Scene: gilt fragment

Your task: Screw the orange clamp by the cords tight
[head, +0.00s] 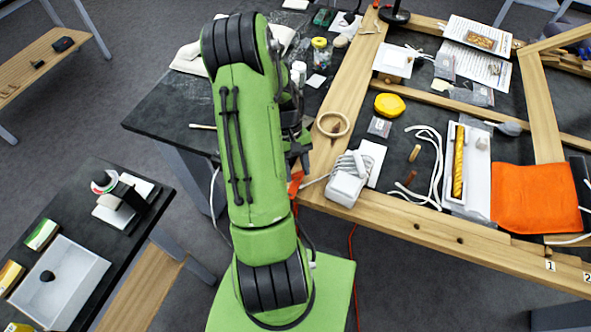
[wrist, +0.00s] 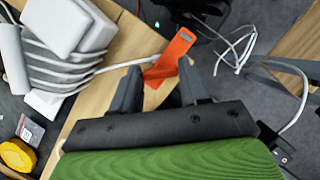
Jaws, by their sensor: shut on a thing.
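The orange clamp (wrist: 172,58) is at the edge of the wooden frame, beside a white box wound with cords (wrist: 65,65) in the wrist view. In the head view a small part of the clamp (head: 295,184) shows just right of my green arm. My gripper (wrist: 160,72) reaches over the frame edge with a finger on either side of the clamp's lower part, shut on it. The exact contact and the clamp's screw are hard to make out. In the head view my gripper (head: 299,150) is mostly hidden by my arm.
The corded white box (head: 346,188) stands close to the clamp. A white cable (wrist: 128,64) passes near my fingers.

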